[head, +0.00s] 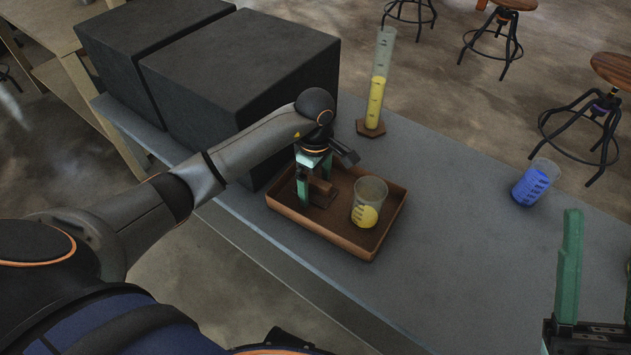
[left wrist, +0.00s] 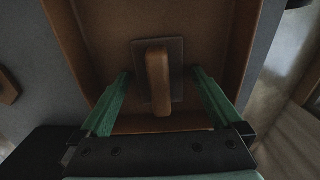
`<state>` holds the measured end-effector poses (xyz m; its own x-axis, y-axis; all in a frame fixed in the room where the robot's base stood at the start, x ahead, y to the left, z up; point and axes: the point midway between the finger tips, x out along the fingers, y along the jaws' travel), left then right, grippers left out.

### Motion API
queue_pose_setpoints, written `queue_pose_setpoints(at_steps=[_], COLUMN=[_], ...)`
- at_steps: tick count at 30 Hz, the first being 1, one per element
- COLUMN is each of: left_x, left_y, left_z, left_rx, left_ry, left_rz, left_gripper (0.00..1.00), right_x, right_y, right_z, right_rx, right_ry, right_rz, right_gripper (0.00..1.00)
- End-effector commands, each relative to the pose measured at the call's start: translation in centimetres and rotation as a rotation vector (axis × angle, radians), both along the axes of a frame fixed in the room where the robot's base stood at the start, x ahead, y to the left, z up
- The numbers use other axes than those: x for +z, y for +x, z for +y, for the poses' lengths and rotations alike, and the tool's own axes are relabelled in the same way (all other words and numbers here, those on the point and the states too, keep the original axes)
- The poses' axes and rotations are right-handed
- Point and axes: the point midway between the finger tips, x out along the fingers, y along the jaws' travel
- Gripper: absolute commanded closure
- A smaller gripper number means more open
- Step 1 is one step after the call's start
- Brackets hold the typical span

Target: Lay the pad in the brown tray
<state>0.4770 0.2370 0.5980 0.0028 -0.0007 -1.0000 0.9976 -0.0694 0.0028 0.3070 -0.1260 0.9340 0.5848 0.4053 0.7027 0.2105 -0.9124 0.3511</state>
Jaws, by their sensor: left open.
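The pad (left wrist: 174,88) is a dark square plate with a brown block handle on top; it lies flat on the floor of the brown tray (head: 318,232). In the head view the pad's brown handle (head: 323,191) shows near the tray's back left. My left gripper (head: 315,179) is over the tray, pointing down. Its green fingers are open, one on each side of the handle, with a gap on both sides in the left wrist view. My right gripper (head: 599,268) is at the lower right, its fingers apart with nothing visible between them, partly cut off by the frame.
A beaker with yellow contents (head: 368,205) stands in the tray's right part, close to my left gripper. A tall yellow-filled cylinder (head: 379,85) stands behind. A blue-filled beaker (head: 534,184) is at right. Large dark boxes (head: 240,75) stand at left. The grey tabletop (head: 450,225) between is clear.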

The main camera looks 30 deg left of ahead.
Motion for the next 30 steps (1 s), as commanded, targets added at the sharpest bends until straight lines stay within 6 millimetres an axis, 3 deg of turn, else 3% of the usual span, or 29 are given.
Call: queue_pose_setpoints(at_steps=[8,13,15,21,30], left_x=[0.8,3.7,4.7,8.2,11.8], left_y=[0.0,0.1,0.1,0.0,0.0], left_z=[0.0,0.0,0.1,0.1,0.0], left_rx=[-0.001,-0.002,-0.001,-0.001,0.001], left_ry=[0.0,0.001,0.002,0.001,0.0], left_rz=[0.0,-0.003,-0.002,-0.002,-0.001], left_gripper=[0.0,0.0,0.0,0.0,0.0], right_x=[0.5,1.3,-0.9,-5.0,-9.8], right_y=[0.0,0.1,1.9,4.6,6.5], right_z=[0.0,0.0,-0.4,-0.9,-1.3], right_rx=[-0.002,-0.01,-0.038,-0.076,-0.11], right_ry=[-0.004,-0.01,-0.005,-0.004,-0.005], right_rz=[-0.002,-0.001,0.108,0.318,0.53], right_gripper=[0.5,0.5,0.5,0.5,0.5])
